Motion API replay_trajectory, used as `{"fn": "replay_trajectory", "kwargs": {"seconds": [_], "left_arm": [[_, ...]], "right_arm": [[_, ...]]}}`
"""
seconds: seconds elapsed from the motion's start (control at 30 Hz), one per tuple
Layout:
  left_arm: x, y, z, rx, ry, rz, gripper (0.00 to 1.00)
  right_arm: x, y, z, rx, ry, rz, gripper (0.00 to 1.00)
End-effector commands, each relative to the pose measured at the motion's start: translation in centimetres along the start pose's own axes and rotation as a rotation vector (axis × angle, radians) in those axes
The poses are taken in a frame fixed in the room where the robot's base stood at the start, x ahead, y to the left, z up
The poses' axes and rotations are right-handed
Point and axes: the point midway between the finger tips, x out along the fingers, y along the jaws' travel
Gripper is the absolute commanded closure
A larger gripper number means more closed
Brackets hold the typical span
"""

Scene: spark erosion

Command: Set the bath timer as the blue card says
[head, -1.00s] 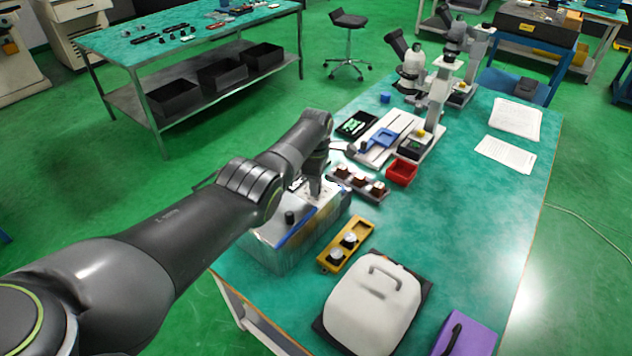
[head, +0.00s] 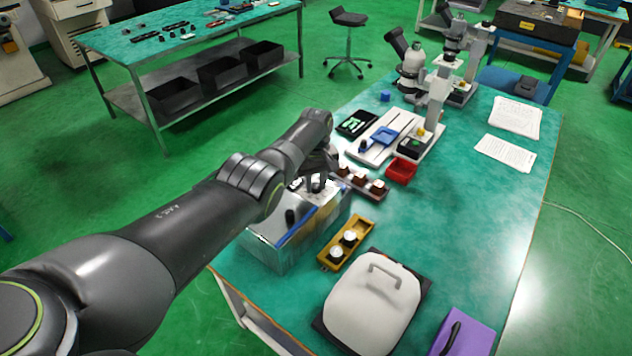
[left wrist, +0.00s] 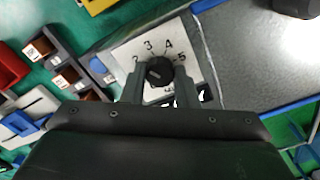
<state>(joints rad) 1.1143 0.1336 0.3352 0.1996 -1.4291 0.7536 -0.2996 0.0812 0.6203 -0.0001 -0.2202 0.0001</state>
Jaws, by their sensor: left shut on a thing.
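The bath timer's black round knob (left wrist: 159,71) sits on a white dial plate (left wrist: 132,52) with the numbers 2, 3, 4 and 5 showing around its top. The lower part of the dial is hidden by my gripper. My left gripper (left wrist: 160,84) is shut on the knob, one finger on each side. A faint mark on the knob seems to point up and left, but I cannot read it surely. In the head view my left gripper (head: 318,184) is at the top of the metal box (head: 290,247). I cannot make out a blue card for certain. My right gripper is not in view.
A second black knob (head: 290,217) stands on the box near a blue strip. Around it are a yellow holder (head: 331,258), a red bin (head: 402,170), a row of brown blocks (head: 360,180) and a white lidded case (head: 372,305).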

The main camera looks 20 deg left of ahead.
Motion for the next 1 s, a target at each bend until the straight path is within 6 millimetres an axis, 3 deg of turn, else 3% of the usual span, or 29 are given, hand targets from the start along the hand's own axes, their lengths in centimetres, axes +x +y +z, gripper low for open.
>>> {"fn": "replay_trajectory", "kwargs": {"seconds": [1.0], "left_arm": [[-0.25,0.1,-0.15,0.965,0.006,0.001,0.96]], "right_arm": [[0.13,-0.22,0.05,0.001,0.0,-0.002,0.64]]}}
